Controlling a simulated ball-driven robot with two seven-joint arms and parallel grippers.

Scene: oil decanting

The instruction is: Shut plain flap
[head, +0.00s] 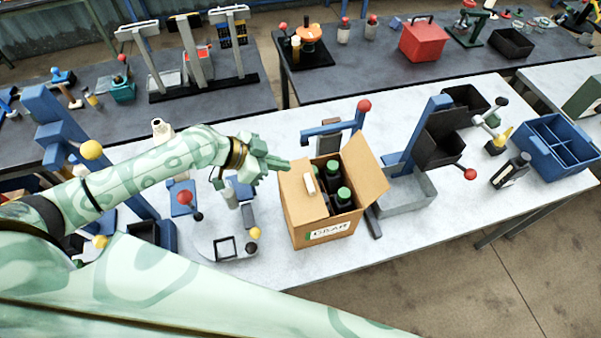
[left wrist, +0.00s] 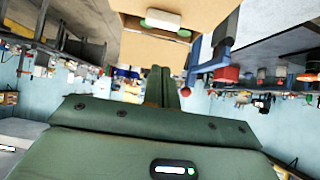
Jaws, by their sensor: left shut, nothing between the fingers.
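A cardboard box (head: 322,231) stands on the light table, open, with dark green-capped bottles (head: 344,194) inside. Its plain flap (head: 365,168) stands up and outward on the right side. The other flap (head: 295,190), with a white pad (head: 309,183), lies over the left part of the opening. My left gripper (head: 286,165) is shut and empty beside the box's upper left corner, apart from the plain flap. In the left wrist view its shut fingers (left wrist: 160,86) point toward cardboard with the white pad (left wrist: 167,20). My right gripper is not in view.
A blue post with a red-knobbed arm (head: 345,125) stands behind the box. A grey tray (head: 406,195) and black bins (head: 440,145) stand to its right. A red-knobbed lever (head: 187,200) and a yellow-knobbed fixture (head: 240,246) stand left. The table front right of the box is clear.

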